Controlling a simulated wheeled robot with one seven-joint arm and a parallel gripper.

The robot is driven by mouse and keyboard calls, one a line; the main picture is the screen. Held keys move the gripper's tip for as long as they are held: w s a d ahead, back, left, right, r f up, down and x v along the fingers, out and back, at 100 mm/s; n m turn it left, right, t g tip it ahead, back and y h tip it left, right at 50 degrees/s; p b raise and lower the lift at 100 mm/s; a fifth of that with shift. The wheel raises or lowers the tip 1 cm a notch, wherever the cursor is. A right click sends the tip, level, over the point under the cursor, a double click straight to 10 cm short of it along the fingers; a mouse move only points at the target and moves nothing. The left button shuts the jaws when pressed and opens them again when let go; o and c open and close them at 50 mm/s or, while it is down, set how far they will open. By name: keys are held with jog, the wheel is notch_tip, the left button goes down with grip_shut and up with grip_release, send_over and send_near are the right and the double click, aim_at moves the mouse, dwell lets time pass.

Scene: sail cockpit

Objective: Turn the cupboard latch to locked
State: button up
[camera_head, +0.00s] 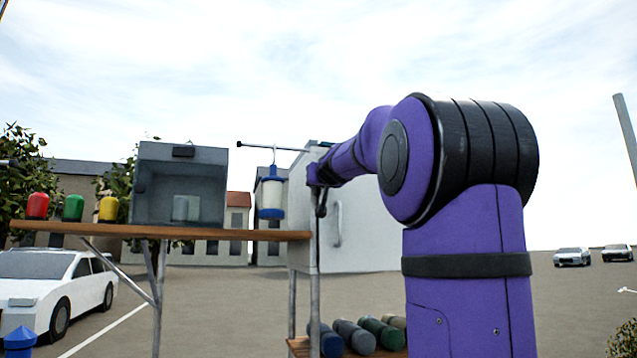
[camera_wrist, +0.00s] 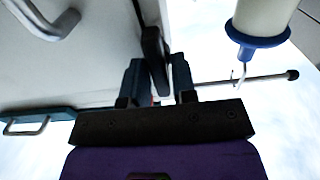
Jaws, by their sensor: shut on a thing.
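The cupboard (camera_head: 370,238) is a pale grey box with a bar handle (camera_head: 338,224) on its door. The door also fills the left of the wrist view (camera_wrist: 75,60), with its handle (camera_wrist: 50,18) at the top left. The latch (camera_wrist: 153,48) is a dark, narrow lever near the door's edge. My gripper (camera_wrist: 158,78) has one finger on each side of the lever and is shut on it. In the head view my gripper (camera_head: 318,180) is at the cupboard's upper left, small and partly merged with the dark latch. I cannot tell the latch's exact angle.
A blue and white lantern (camera_head: 272,194) hangs from a rod close left of my gripper; it also shows in the wrist view (camera_wrist: 262,22). A wooden shelf (camera_head: 180,232) carries a grey box (camera_head: 150,205) and three coloured lamps. Several rolled cylinders (camera_head: 355,336) lie below.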

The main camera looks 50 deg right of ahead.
jog(key=m, duration=0.4)
jog(key=shift+d+m, duration=0.1)
jog(key=shift+m, duration=0.3)
jog(key=m, duration=0.4)
jog(key=shift+s+d+f+m, duration=0.1)
jog(key=shift+s+f+m, duration=0.05)
jog(key=shift+m, duration=0.15)
jog(key=m, duration=0.4)
jog(key=shift+f, duration=0.1)
jog(key=shift+d+f+m, duration=0.1)
jog(key=shift+f+m, duration=0.05)
jog(key=shift+m, duration=2.05)
jog(key=o, duration=0.7)
